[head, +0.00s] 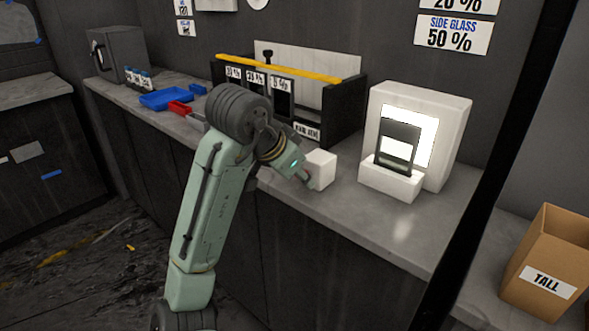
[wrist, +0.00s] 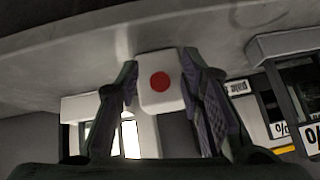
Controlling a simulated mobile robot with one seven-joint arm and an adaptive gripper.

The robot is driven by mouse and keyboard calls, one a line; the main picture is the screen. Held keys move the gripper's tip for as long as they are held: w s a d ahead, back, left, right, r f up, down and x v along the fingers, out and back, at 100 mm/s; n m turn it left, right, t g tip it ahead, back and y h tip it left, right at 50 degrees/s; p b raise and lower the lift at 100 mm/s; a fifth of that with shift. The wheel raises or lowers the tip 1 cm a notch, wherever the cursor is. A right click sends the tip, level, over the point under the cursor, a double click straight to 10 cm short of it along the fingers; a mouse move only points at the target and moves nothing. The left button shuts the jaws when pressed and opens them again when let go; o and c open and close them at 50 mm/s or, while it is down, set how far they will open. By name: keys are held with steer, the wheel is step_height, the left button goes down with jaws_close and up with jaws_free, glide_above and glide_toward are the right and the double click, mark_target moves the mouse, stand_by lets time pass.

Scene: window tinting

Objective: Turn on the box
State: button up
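A small white box (head: 321,169) stands on the grey counter near its front edge. In the wrist view the white box (wrist: 160,82) shows a round red spot on the face toward me. My gripper (head: 305,178) is close in front of the box, low over the counter. In the wrist view my gripper (wrist: 158,80) has its fingers spread, one on each side of the box. The right fingertip is at the box's edge and a narrow gap shows at the left one. Whether either finger touches it cannot be told.
Right of the box stands a white light panel (head: 449,120), glowing, with a dark-framed sample in a white holder (head: 390,183). Behind my arm is a black rack (head: 345,115) with labelled samples and a yellow bar (head: 280,68). Blue tray (head: 167,99) lies left; cardboard box (head: 550,255) right.

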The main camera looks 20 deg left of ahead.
steer(key=v, duration=1.2)
